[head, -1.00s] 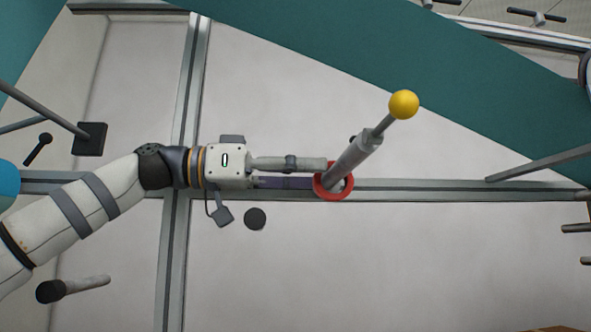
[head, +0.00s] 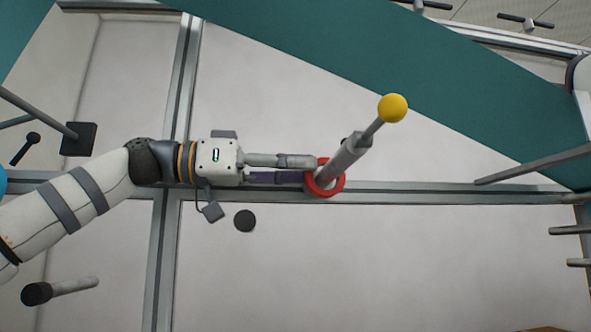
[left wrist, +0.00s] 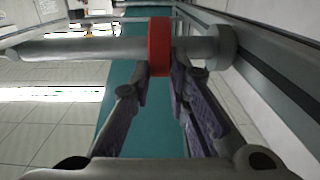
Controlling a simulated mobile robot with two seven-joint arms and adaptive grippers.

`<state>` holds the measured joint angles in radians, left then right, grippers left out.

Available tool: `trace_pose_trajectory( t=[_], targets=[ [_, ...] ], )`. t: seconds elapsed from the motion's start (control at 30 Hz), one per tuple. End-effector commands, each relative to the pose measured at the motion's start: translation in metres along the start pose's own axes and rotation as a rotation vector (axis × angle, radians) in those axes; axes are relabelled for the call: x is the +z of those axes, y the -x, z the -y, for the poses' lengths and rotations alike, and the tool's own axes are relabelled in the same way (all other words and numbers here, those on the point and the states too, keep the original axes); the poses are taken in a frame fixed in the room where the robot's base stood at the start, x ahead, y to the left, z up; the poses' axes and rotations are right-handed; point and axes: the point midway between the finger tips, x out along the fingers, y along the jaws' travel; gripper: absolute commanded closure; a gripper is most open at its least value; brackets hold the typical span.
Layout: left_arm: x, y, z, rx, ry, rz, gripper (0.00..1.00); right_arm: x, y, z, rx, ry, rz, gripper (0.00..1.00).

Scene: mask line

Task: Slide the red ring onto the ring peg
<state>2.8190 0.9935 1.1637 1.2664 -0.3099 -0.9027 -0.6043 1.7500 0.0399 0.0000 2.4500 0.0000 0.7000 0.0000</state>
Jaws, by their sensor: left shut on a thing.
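The red ring (head: 340,187) is around the grey shaft of the ring peg (head: 347,158), which ends in a yellow ball (head: 392,108). My left gripper (head: 314,170) comes from the left and is shut on the ring's near side. In the left wrist view the ring (left wrist: 159,46) stands upright in the fingertips (left wrist: 160,80), with the peg's rod (left wrist: 80,48) passing through it. A wider grey collar (left wrist: 218,46) shows right of the ring, with a short gap between them. My right gripper is out of view.
A dark round knob (head: 245,220) sits on the pale panel below my left gripper. A dark square plate with a rod (head: 78,139) is at the left, and a grey peg with a dark end (head: 60,290) at lower left. The panel at lower right is mostly clear.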

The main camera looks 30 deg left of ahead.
Motion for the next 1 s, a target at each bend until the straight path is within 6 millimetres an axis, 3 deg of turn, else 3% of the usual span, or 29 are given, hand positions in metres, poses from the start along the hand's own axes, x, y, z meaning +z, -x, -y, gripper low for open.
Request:
trace_pose_trajectory(
  t=[0.27,1.0],
  targets=[
    [0.0,0.0,-0.002,0.0,0.0,0.0,1.0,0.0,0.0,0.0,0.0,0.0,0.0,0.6],
    [0.0,0.0,-0.04,0.001,0.0,0.0,1.0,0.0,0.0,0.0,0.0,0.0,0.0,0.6]
  ],
)
